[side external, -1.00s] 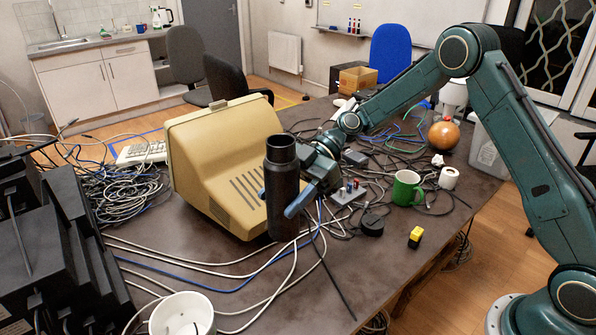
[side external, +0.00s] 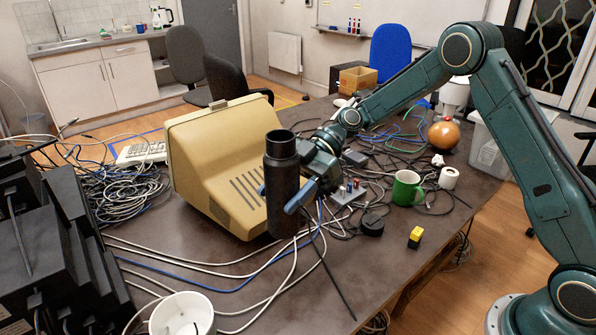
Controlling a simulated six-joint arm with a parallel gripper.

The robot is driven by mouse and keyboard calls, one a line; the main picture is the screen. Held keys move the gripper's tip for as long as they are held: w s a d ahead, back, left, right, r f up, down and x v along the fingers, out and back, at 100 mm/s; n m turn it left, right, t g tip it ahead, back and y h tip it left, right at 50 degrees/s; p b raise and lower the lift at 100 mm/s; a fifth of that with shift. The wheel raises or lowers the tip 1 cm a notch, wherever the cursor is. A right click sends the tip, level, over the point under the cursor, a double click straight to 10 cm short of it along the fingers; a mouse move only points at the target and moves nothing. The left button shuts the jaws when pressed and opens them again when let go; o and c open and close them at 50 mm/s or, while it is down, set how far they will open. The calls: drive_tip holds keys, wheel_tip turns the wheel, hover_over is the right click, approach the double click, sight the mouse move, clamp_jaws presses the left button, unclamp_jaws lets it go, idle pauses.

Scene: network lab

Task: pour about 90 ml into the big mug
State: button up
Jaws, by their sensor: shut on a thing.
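A black bottle (side external: 281,190) with an open top stands upright in my gripper (side external: 282,201). The gripper is shut around its middle, with blue fingertips on either side. I cannot tell whether the bottle's base touches the table. What is inside the bottle is hidden. A large white mug (side external: 182,316) sits at the bottom left, cut by the frame's lower edge, with something small and dark inside. A smaller green mug (side external: 406,188) stands on the table right of the bottle. The bottle is apart from both mugs, up and to the right of the white one.
A beige monitor (side external: 215,165) stands just left of and behind the bottle. Black equipment (side external: 60,250) is stacked at the left. Loose cables cross the table (side external: 250,300) between bottle and white mug. A yellow block (side external: 415,238) and white roll (side external: 448,178) lie to the right.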

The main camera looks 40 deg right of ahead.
drive_tip(key=shift+a, duration=0.1)
drive_tip(key=w+a+f+m+t+h, duration=0.1)
drive_tip(key=w+a+f+m+t, duration=0.3)
drive_tip(key=a+f, duration=0.3)
drive_tip(key=w+a+f+m+t+h, duration=0.1)
drive_tip(key=w+a+f+m+t, duration=0.4)
drive_tip(key=f, duration=0.6)
drive_tip(key=shift+a+f+t+h, duration=0.15)
drive_tip(key=shift+a+t+h, duration=0.3)
drive_tip(key=shift+a, duration=0.4)
